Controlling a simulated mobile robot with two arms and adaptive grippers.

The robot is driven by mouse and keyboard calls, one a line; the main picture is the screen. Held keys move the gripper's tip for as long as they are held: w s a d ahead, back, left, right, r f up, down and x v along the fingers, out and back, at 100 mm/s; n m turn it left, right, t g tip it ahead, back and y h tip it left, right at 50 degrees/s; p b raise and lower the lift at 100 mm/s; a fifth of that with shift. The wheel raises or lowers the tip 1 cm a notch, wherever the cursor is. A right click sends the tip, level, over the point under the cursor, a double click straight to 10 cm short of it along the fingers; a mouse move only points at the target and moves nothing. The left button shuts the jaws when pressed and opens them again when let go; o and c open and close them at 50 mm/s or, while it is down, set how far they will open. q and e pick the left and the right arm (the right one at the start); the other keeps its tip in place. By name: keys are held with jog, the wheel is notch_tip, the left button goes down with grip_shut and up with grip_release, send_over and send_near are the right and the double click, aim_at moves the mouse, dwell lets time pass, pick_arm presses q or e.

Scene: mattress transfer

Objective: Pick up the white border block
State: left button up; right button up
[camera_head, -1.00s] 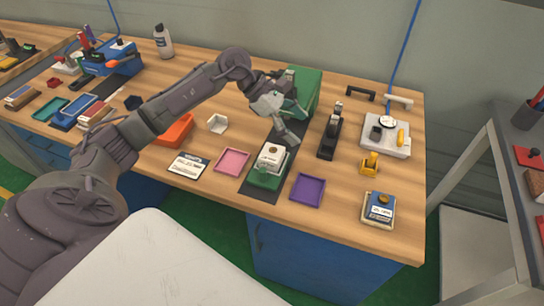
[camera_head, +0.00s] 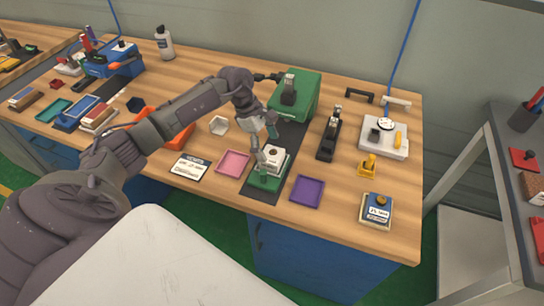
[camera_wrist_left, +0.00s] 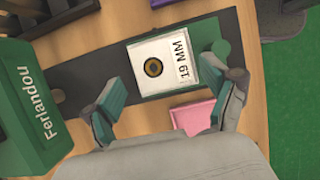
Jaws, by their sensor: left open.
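A white block (camera_head: 275,155) with a round brass-coloured centre sits on a green base (camera_head: 284,172) on a dark strip. In the left wrist view the white block (camera_wrist_left: 160,64) shows a "19 MM" label and lies ahead, between the lines of my fingers. My left gripper (camera_head: 267,152) is open just above and in front of the block, partly covering it. Its two teal-padded fingers (camera_wrist_left: 171,88) are spread wider than the block, with nothing between the tips. Contact with the block cannot be told. My right gripper is not in view.
A green "Ferlandou" housing (camera_head: 297,98) stands behind on the strip. A pink tray (camera_head: 233,163) is to the left, a purple tray (camera_head: 307,190) to the right. A black tool (camera_head: 329,140) stands farther right. Bare wood lies between the purple tray and a labelled block (camera_head: 377,210).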

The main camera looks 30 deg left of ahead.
aim_at(272, 155)
pick_arm(q)
jog(key=p+x, duration=0.1)
jog(key=x, duration=0.3)
jog(key=shift+d, duration=0.1)
jog(key=c, duration=1)
jog(key=shift+o, duration=0.2)
jog(key=shift+r, duration=0.1)
